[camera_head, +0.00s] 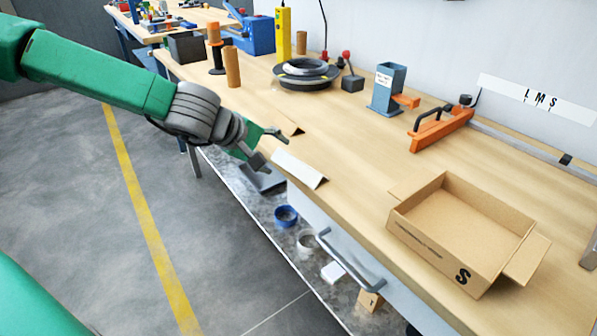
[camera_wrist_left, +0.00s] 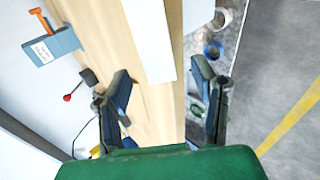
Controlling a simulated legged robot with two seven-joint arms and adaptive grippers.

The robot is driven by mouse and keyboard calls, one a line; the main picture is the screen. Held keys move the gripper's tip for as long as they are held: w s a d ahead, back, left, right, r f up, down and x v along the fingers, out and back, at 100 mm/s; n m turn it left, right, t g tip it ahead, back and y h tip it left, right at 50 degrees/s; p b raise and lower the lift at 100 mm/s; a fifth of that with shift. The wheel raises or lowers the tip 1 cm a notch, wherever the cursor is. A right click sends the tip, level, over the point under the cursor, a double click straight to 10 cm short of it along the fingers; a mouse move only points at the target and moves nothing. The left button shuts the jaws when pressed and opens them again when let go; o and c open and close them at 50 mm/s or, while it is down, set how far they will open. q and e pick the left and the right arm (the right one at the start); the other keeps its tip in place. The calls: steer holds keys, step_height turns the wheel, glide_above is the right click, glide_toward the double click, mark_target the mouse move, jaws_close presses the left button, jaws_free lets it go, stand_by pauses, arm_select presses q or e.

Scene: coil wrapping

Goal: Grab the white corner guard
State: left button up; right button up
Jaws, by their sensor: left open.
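The white corner guard (camera_head: 299,168) is a folded white strip lying at the front edge of the wooden workbench in the head view. In the left wrist view the white corner guard (camera_wrist_left: 149,38) reaches down from the top, ahead of and between the fingers. My left gripper (camera_head: 271,147) is open, just left of and behind the guard, near the bench edge. In the left wrist view its two fingers (camera_wrist_left: 160,95) are spread with nothing between their tips. My right gripper is not in view.
An open cardboard box (camera_head: 462,232) marked S stands at the right of the workbench (camera_head: 345,205). A brown corner piece (camera_head: 290,126) lies behind my gripper. A black coil (camera_head: 307,73), blue dispenser (camera_head: 387,88) and orange tool (camera_head: 440,128) stand farther back. A drawer handle (camera_head: 349,262) projects in front.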

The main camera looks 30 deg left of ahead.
arm_select(q)
steer(key=shift+x, duration=0.95)
steer(key=shift+r, duration=0.1)
steer(key=c, duration=1)
